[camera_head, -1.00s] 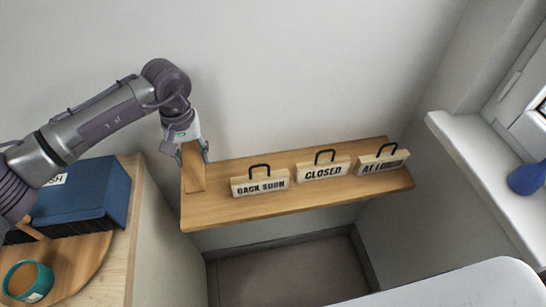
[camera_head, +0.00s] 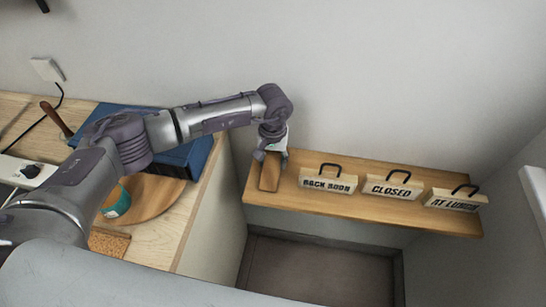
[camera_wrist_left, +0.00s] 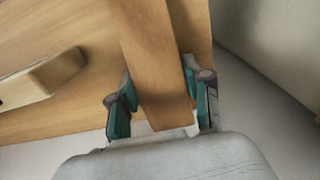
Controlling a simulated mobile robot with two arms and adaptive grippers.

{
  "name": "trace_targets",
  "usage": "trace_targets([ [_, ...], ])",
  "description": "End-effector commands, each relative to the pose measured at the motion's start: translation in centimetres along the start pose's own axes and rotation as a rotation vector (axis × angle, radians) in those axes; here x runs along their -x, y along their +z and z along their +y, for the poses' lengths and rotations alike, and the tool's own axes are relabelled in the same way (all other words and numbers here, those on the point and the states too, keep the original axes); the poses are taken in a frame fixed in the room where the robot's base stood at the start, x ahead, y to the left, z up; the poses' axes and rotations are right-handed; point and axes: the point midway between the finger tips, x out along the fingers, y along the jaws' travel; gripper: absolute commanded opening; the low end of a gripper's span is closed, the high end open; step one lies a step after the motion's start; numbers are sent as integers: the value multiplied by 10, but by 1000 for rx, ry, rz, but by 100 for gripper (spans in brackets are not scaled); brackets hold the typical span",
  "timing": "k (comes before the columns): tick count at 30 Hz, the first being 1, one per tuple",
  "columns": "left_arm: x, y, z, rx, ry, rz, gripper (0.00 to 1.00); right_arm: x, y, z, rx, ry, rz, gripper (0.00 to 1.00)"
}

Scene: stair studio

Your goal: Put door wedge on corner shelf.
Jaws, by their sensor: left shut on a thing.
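The door wedge (camera_head: 269,174), a brown wooden piece, is at the left end of the corner shelf (camera_head: 335,202) in the head view. My left gripper (camera_head: 271,152) is shut on its upper end, from above. In the left wrist view the wedge (camera_wrist_left: 155,60) runs between the two teal-padded fingers (camera_wrist_left: 163,108), with the shelf's wood (camera_wrist_left: 80,25) behind it. I cannot tell whether the wedge's lower end touches the shelf. My right gripper is not in view.
At left, a counter holds a blue box (camera_head: 190,158), a teal cup (camera_head: 117,203) and a round board (camera_head: 160,196). A window sill is at right.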

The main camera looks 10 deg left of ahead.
Motion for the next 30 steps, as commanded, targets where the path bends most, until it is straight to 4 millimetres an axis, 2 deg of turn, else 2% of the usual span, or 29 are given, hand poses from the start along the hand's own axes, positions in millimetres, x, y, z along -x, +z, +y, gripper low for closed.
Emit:
trace_targets([
  [9, -4, 0, 0, -1, 1, 1, 11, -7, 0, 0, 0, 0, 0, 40],
  [10, -2, 0, 0, -1, 1, 0, 54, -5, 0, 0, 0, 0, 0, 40],
  [14, -2, 0, 0, -1, 1, 0, 74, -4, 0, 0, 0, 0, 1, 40],
  [24, 0, 0, 0, -1, 1, 0, 74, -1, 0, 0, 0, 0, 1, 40],
  [26, 5, 0, 0, 0, 1, 0, 74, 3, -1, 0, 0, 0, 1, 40],
  [30, 24, -2, 1, -3, 2, 5, 74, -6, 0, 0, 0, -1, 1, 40],
])
